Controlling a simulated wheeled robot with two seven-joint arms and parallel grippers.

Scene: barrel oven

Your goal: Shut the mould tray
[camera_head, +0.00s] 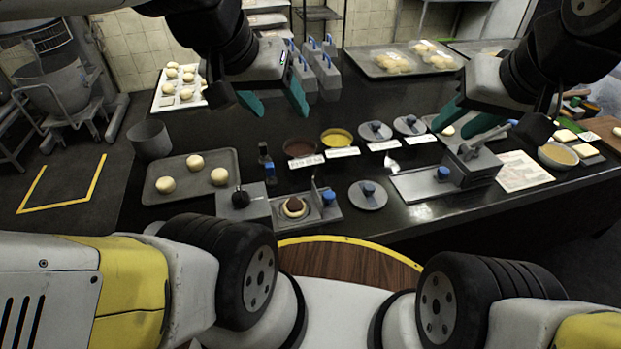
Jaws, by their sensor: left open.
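A grey tray (333,213) lies on the dark counter at the near middle, beside a grey box (245,207) with a black knob. A round mould holding a pale, dark-topped piece (295,207) sits on the tray, and a blue knob (328,197) stands at its right. The tray sticks out to the right of the box, open. My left gripper (274,102) is open and empty, well behind and above the tray. My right gripper (475,122) is above the right of the counter, its teal fingers apart, partly hidden by its own body.
A dough tray (150,190) stands left of the box. Small bottles (266,163) and bowls (300,148) stand behind. A grey press (473,167) with a flat plate (412,186) stands further right.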

